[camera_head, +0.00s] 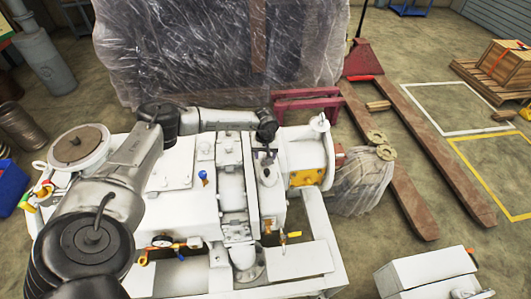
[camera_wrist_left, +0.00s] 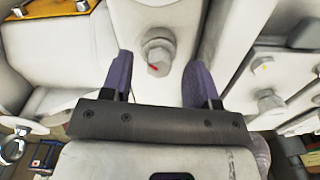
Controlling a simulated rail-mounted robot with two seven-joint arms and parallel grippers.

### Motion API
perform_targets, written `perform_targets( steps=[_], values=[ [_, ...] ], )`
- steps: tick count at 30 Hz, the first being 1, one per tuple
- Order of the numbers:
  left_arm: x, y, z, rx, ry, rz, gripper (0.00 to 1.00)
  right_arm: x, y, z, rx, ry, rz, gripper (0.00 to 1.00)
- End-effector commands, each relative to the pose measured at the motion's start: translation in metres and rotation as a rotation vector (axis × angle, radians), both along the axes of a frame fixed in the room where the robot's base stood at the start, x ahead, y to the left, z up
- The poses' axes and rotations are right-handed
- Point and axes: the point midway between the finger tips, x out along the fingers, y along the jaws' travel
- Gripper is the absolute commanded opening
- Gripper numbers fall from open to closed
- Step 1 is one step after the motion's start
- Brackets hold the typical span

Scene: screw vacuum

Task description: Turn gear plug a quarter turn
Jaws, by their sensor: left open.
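The gear plug (camera_wrist_left: 158,56) is a grey hex-headed bolt with a red mark on its face, set in a white housing. In the head view, the white housing (camera_head: 268,196) stands below my left gripper (camera_head: 265,153). In the left wrist view my left gripper (camera_wrist_left: 158,72) is open, with one purple-grey finger on each side of the plug. The fingers show a gap to the plug on both sides; I cannot tell their height relative to it. The plug itself is too small to make out in the head view. My right gripper is not in view.
The white vacuum pump (camera_head: 190,212) fills the middle. A yellow plate (camera_head: 308,177) sits at its right end. Other bolts (camera_wrist_left: 268,98) show beside the plug's housing. A plastic-wrapped load (camera_head: 220,50) stands behind, and a red pallet jack (camera_head: 430,170) lies at right.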

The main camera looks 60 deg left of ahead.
Motion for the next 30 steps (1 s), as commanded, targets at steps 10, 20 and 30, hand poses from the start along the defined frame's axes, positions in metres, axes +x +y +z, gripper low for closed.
perform_targets(
  steps=[10,20,30],
  values=[
    [0.0,0.0,0.0,0.0,0.0,0.0,0.28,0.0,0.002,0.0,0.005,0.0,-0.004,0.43],
    [0.0,0.0,0.001,0.0,0.0,0.001,0.0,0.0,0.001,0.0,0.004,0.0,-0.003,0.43],
    [0.0,0.0,0.002,0.001,0.001,0.228,0.0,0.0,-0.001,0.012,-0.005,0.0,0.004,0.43]
  ],
)
